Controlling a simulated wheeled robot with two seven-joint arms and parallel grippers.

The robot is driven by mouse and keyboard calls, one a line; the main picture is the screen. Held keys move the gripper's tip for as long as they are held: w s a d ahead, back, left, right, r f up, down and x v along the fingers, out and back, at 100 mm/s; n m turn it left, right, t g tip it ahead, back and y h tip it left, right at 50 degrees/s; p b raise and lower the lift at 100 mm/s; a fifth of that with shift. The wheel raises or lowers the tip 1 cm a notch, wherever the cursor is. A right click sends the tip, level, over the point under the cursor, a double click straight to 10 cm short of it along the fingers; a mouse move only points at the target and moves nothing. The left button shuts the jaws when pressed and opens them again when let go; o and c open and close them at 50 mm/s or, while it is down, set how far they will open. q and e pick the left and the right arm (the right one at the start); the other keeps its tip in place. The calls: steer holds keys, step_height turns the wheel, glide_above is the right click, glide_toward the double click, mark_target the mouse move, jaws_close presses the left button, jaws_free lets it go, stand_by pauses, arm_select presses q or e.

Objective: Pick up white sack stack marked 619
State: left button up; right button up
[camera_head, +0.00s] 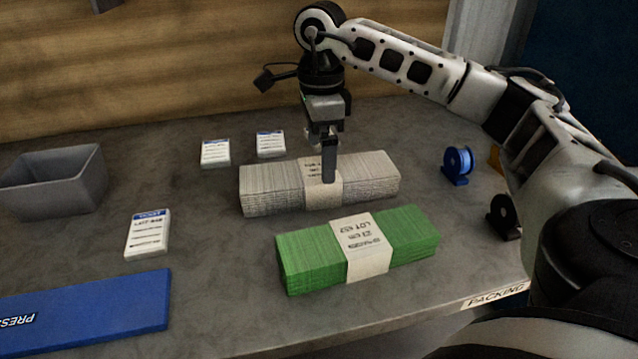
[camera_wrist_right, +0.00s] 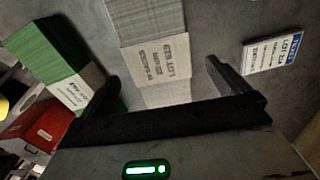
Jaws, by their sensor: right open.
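The white sack stack (camera_head: 270,189) lies on the grey table with a pale paper band around its middle. Its band print is too small to read surely in the head view. My right gripper (camera_head: 328,177) points down over the banded middle, and one finger hides part of the band. In the right wrist view the white stack (camera_wrist_right: 148,22) and its printed band (camera_wrist_right: 158,60) lie between the two spread fingers of the right gripper (camera_wrist_right: 163,80). The gripper is open and holds nothing; I cannot tell whether the fingers touch the stack. My left gripper is out of view.
A green banded stack (camera_head: 305,256) lies close in front. Several lot cards, one here (camera_head: 148,234), lie to the left and behind. A grey bin (camera_head: 60,190) and blue board (camera_head: 90,310) are at left. A blue spool (camera_head: 457,165) stands at right.

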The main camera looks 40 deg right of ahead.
mark_target(319, 169)
step_height(319, 169, down, 5)
steer(key=shift+a+r, duration=0.15)
steer(key=shift+r, duration=0.1)
steer(key=c, duration=1.4)
steer(key=shift+c, duration=0.2)
